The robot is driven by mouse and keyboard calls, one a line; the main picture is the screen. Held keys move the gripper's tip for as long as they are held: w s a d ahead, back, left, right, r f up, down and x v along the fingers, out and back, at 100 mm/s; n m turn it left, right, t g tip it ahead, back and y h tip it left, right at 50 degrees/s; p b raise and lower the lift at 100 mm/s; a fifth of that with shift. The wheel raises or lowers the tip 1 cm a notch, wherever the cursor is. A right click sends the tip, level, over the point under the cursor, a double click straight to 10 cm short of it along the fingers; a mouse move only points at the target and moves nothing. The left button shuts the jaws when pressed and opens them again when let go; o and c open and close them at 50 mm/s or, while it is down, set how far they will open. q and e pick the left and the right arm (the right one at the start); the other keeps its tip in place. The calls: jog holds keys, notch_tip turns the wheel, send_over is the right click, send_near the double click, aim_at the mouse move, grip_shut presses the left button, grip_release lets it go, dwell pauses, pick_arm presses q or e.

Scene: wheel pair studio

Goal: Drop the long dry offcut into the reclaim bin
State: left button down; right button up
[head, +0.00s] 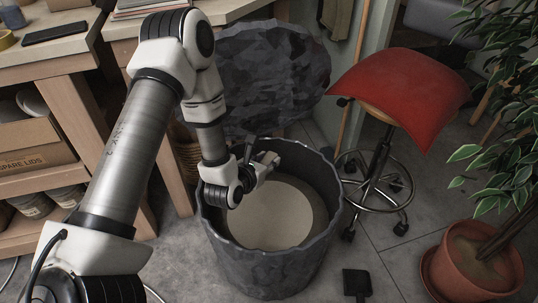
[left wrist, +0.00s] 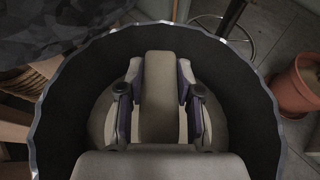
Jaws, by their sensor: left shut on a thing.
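The reclaim bin (head: 262,272) is a dark grey, faceted round tub on the floor, open at the top. A pale round surface (head: 275,222) shows inside it. My left gripper (head: 268,162) reaches down over the bin's mouth near its back rim. In the left wrist view my left gripper (left wrist: 160,82) is shut on the long dry offcut (left wrist: 158,110), a beige bar between the two finger pads. The bin's dark inner wall (left wrist: 245,100) surrounds the offcut there. In the head view the offcut is mostly hidden by the gripper. My right gripper is out of view.
A dark faceted lid-like panel (head: 262,75) stands behind the bin. A stool with a red seat (head: 400,92) is at the right, with a potted plant (head: 470,262) beyond. A wooden shelf bench (head: 60,90) is at the left. A small black object (head: 357,283) is before the bin.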

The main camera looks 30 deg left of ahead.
pick_arm(q)
notch_tip(320, 180, down, 4)
jog(key=shift+b, duration=0.95)
jog(key=shift+r, duration=0.1)
jog(key=c, duration=0.7)
grip_release()
jog(key=v, duration=0.7)
jog(key=shift+s, duration=0.25)
jog(key=shift+r, duration=0.1)
